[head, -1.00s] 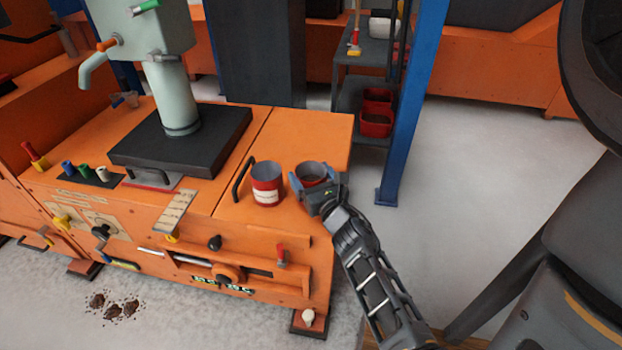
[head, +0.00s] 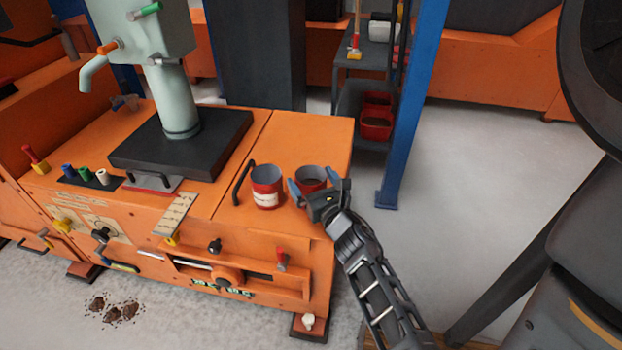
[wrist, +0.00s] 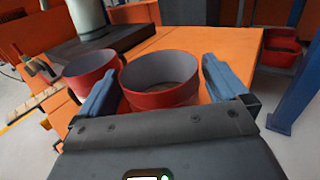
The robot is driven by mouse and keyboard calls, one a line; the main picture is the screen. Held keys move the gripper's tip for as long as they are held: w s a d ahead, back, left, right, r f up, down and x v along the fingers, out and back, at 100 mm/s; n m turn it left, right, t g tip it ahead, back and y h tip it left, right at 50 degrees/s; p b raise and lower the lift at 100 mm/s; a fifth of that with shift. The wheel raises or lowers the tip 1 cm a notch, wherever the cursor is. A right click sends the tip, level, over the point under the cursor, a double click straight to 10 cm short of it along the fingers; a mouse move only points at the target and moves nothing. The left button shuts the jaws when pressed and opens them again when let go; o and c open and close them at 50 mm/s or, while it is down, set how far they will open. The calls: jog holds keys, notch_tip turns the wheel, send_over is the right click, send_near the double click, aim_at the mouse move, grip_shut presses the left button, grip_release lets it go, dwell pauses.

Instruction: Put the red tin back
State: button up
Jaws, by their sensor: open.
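Two red tins with grey insides stand upright on the orange machine top. The left tin (head: 267,194) has a white label; in the wrist view it is the tin on the left (wrist: 88,73). The right tin (head: 311,184) stands near the top's right edge. My gripper (head: 315,190) is open at this right tin, with one blue finger on each side of it. In the wrist view the right tin (wrist: 160,98) sits between the fingers, with something brownish low inside. Its lower part is hidden by my gripper. Finger contact cannot be told.
A black handle (head: 242,183) stands left of the tins. A pale green column (head: 175,100) rises from a black plate behind. A blue post (head: 412,100) and a dark shelf with red bins (head: 376,127) stand behind right. Brown crumbs (head: 115,309) lie on the floor.

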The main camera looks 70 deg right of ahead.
jog(key=b+v, duration=0.1)
jog(key=v, duration=1)
